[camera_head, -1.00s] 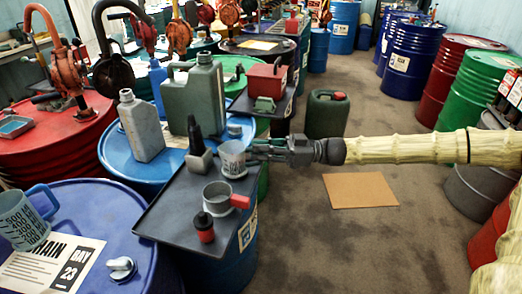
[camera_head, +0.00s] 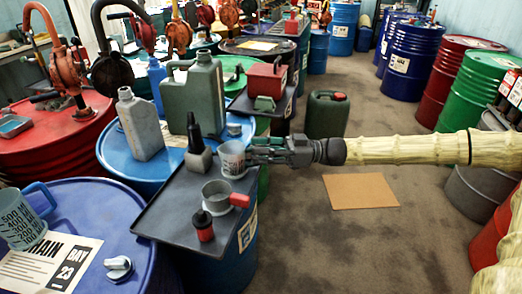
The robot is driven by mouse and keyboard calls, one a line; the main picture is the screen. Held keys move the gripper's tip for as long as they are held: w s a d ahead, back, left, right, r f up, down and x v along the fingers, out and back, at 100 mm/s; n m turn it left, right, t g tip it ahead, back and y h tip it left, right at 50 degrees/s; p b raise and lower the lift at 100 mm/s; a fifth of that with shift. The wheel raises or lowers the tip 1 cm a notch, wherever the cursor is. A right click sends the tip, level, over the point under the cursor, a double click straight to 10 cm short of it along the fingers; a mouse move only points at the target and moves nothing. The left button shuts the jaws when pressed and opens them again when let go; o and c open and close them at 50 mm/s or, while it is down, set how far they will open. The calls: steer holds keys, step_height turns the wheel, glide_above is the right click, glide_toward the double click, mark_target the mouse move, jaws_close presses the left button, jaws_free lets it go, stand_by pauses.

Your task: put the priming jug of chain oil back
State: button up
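A pale graduated measuring jug (camera_head: 231,158) stands upright on or just above a light round base, near the far end of a dark grey tray (camera_head: 160,218). My gripper (camera_head: 256,152) reaches in from the right, level, with its fingertips at the jug's right side. Its fingers cover where a handle could be, so I cannot tell whether they grip it.
A grey cup with a red handle (camera_head: 217,193), a red-and-black bottle (camera_head: 203,226) and a dark spouted bottle (camera_head: 198,150) stand close by on the tray. Large cans (camera_head: 193,97) stand behind. The floor around the cardboard sheet (camera_head: 360,191) is clear.

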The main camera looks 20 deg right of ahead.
steer(key=shift+r, duration=0.2)
steer(key=shift+r+p, duration=0.4)
steer(key=shift+p, duration=0.6)
steer(key=b+v, duration=0.2)
steer(key=v, duration=1)
steer(key=s+a+f+m+g+h, duration=0.25)
steer(key=a+f+m, duration=0.25)
steer(key=a+f, duration=0.85)
steer(key=s+a+f+m+g+h, duration=0.1)
steer(key=s+a+f+h, duration=0.15)
steer(key=f, duration=0.25)
steer(key=s+a+f+m+h, duration=0.1)
steer(key=s+a+f+m, duration=0.15)
steer(key=f, duration=0.25)
steer(key=s+a+f+g+h, duration=0.1)
steer(key=s+a+f+h, duration=0.1)
steer(key=s+f, duration=0.25)
steer(key=s+d+f+m+g+h, duration=0.1)
steer(key=s+f+m+h, duration=0.35)
steer(key=s+f, duration=0.8)
steer(key=s+d+f+m+t+h, duration=0.1)
steer(key=s+d+f+m+h, duration=0.2)
steer(key=s+d+h, duration=0.3)
steer(key=shift+s+d+f+t, duration=0.35)
steer(key=shift+s+d+f, duration=0.25)
steer(key=shift+s+d, duration=1.25)
